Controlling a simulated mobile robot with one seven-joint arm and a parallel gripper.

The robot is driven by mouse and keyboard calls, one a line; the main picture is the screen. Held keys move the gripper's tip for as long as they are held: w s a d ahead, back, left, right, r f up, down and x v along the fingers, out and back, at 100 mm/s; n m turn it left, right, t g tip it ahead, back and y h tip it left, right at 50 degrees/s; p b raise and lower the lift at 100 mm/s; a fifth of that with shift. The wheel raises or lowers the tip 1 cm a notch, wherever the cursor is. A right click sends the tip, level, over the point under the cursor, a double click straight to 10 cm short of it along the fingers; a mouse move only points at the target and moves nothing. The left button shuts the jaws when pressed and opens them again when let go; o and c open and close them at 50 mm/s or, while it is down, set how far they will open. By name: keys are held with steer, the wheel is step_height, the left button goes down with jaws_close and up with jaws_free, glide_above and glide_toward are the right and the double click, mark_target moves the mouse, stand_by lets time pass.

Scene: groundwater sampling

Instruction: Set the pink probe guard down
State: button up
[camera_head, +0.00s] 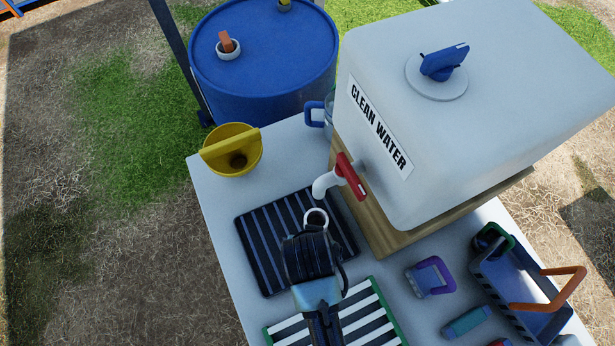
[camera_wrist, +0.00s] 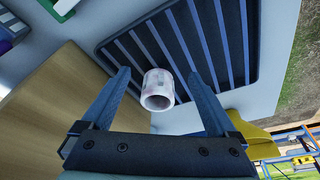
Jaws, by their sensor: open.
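The probe guard is a short, hollow, pale pinkish-white cylinder (camera_wrist: 158,90). In the wrist view it is between my two spread fingers, with a gap on each side. Its open end faces the camera. In the head view its ring-shaped rim (camera_head: 316,212) shows just beyond my gripper (camera_head: 314,236), over the dark ribbed mat (camera_head: 262,254). The guard appears to stand on this mat, which also fills the wrist view's background (camera_wrist: 236,40). My gripper (camera_wrist: 158,76) is open. In the head view my wrist hides its fingers and part of the mat.
The clean water tank (camera_head: 430,130), with a red-handled tap (camera_head: 348,176), stands on a wooden base (camera_head: 385,238) close right of the mat. A yellow funnel (camera_head: 232,150) stands behind left. A green-edged striped mat (camera_head: 375,305), purple-handled item (camera_head: 431,276) and blue caddy (camera_head: 500,285) are nearer.

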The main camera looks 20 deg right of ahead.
steer(key=s+a, duration=0.1)
steer(key=s, duration=0.1)
steer(key=s+a, duration=0.1)
steer(key=s, duration=0.1)
steer(key=s+a, duration=0.1)
steer(key=s, duration=0.1)
steer(key=shift+a+b, duration=0.4)
steer(key=w+r+n+t, duration=0.2)
steer(key=w+r+t, duration=0.6)
steer(key=w+r, duration=1.05)
steer(key=w+a+r+n+t, duration=0.1)
steer(key=w+r+t, duration=0.25)
steer(key=r, duration=0.45)
steer(key=w+a+r+t, duration=0.1)
steer(key=w+r+t, duration=0.1)
steer(key=w+r, duration=0.35)
steer(key=s+r+n+t, duration=0.1)
steer(key=s+r+t, duration=0.2)
steer(key=r, duration=0.9)
steer(key=s+a+r+n+t+y, duration=0.1)
steer(key=s+r+t, duration=0.3)
steer(key=r, duration=0.8)
steer(key=s+a+r+n+t, duration=0.1)
steer(key=s+r+t, duration=0.3)
steer(key=r, duration=0.9)
steer(key=shift+a+y, duration=0.2)
steer(key=shift+y, duration=0.1)
